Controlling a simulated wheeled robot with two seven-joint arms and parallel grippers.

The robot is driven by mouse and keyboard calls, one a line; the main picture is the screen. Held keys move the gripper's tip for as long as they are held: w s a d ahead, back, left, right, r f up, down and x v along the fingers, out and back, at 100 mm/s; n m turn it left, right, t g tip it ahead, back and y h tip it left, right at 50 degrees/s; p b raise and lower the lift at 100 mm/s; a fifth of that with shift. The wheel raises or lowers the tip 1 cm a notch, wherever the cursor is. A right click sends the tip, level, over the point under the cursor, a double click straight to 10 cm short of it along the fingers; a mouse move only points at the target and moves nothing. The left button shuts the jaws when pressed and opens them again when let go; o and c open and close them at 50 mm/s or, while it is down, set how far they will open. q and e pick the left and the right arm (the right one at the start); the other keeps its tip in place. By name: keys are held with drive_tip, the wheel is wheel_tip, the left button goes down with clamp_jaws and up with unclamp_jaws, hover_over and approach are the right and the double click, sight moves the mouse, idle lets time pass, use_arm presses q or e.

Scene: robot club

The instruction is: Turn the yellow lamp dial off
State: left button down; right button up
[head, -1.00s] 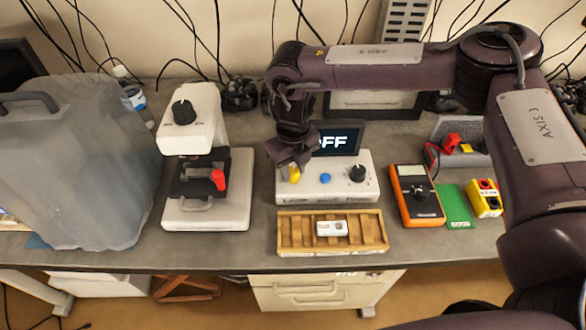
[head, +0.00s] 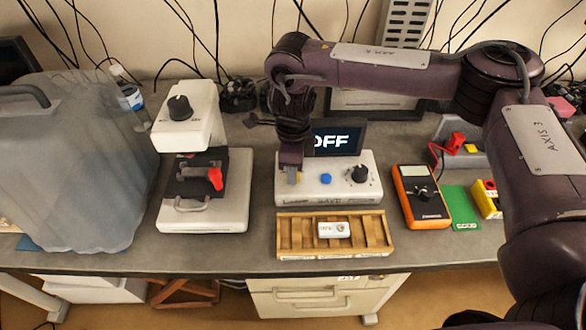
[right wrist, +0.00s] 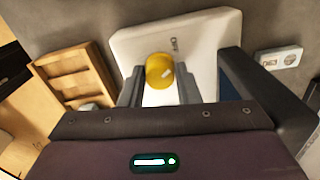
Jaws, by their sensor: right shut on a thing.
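The yellow lamp dial (right wrist: 159,69) is a round knob with a pale mark, at one end of a white control box (head: 340,190). My right gripper (right wrist: 160,84) is shut on it, one finger on each side in the right wrist view. In the head view my right gripper (head: 291,173) points down from above and covers most of the dial. A black display (head: 333,139) behind the box reads OFF, its left edge partly covered by my arm. My left gripper is not in view.
The box also bears a blue button (head: 326,179) and a black knob (head: 359,174). A wooden tray (head: 290,236) stands in front, a white microscope-like device (head: 205,215) to the left, and an orange multimeter (head: 420,197) to the right.

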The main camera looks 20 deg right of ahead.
drive_tip(key=shift+w+n, duration=0.1)
drive_tip(key=shift+n, duration=0.6)
drive_tip(key=shift+r, duration=0.1)
drive_tip(key=o, duration=1)
drive_tip(key=shift+c, duration=0.2)
wheel_tip(320, 180, up, 8)
drive_tip(key=shift+f, duration=0.15)
